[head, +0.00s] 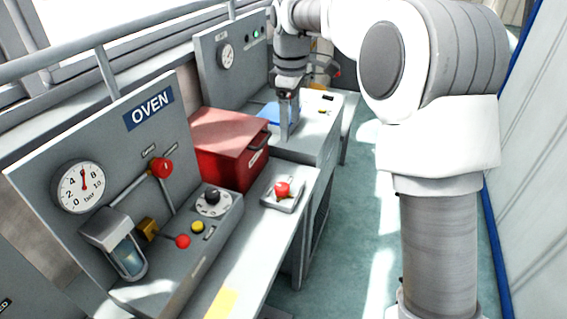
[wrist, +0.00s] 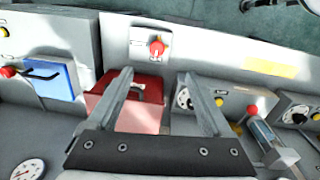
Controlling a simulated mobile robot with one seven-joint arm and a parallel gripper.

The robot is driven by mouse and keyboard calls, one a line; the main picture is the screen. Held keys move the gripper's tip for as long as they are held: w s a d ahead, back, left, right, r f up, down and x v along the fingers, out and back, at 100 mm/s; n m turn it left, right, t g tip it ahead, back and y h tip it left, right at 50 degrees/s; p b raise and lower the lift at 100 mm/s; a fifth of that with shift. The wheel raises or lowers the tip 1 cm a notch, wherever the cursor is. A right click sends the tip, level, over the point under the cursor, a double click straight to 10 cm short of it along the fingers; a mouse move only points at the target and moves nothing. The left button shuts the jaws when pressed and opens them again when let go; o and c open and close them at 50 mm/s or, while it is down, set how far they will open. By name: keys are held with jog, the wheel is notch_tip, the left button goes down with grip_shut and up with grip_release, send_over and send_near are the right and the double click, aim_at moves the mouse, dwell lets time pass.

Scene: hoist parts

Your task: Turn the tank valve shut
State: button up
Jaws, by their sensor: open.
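My gripper (head: 288,132) is open and points down beside the red box in the head view. In the wrist view its two fingers (wrist: 156,78) are spread, with nothing between the tips. A red knob (head: 162,167) sits on a pipe on the OVEN panel, with small labels beside it. A black lever (wrist: 42,75) crosses a blue plate (wrist: 65,80) at the left of the wrist view, near a red knob (wrist: 8,72). No label I can read says tank, so I cannot tell which is the tank valve. My gripper touches none of these.
The red box (head: 222,150) stands between the OVEN panel (head: 110,130) and the farther console (head: 315,145). A red button on a small box (head: 283,190) is in front. A pressure gauge (head: 82,187) is at left. Floor (head: 355,240) is clear at right.

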jog(key=n, duration=0.2)
send_over(282, 186)
notch_tip(282, 186, down, 5)
jog(key=shift+g, duration=0.3)
notch_tip(282, 186, down, 17)
jog(key=b, duration=0.3)
jog(key=shift+b, duration=0.4)
grip_shut()
jog(key=shift+m, duration=0.3)
